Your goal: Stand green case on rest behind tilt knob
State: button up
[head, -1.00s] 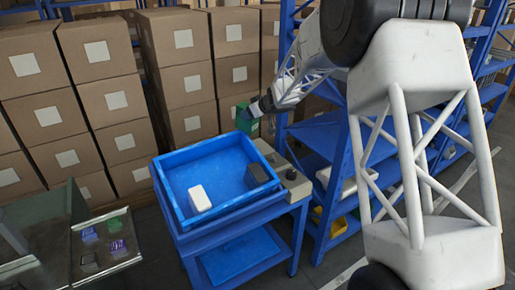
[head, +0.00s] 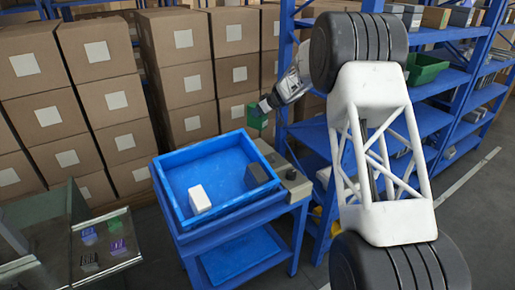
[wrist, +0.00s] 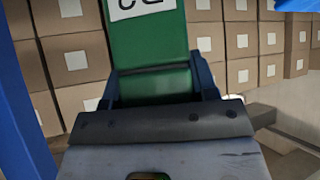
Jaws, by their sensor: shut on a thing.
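My gripper (head: 264,105) is shut on the green case (head: 257,118), holding it in the air beyond the far right corner of the blue tray. In the wrist view the green case (wrist: 152,50) sits between the two fingers (wrist: 160,84), with a white label with dark characters facing the camera. Its far end runs out of the picture. The tilt knob (head: 291,174) is a small dark knob on the grey strip (head: 298,186) along the tray's right side. The rest cannot be made out clearly behind it.
The blue tray (head: 171,205) on a blue stand holds a white box (head: 200,197); a dark patch lies at its right. Blue shelving (head: 340,150) stands close on the right, stacked cartons (head: 177,85) behind. A glass-sided table (head: 110,255) with small coloured pieces is at lower left.

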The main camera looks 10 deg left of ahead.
jog(key=shift+w+a+f, duration=0.15)
jog(key=shift+w+f, duration=0.5)
jog(key=shift+f, duration=0.05)
jog(key=shift+w+a+f, duration=0.15)
jog(key=shift+w+f, duration=0.5)
jog(key=shift+f, duration=0.1)
jog(key=shift+f, duration=3.05)
jog(key=shift+f, duration=1.85)
jog(key=shift+f, duration=0.15)
jog(key=o, duration=1)
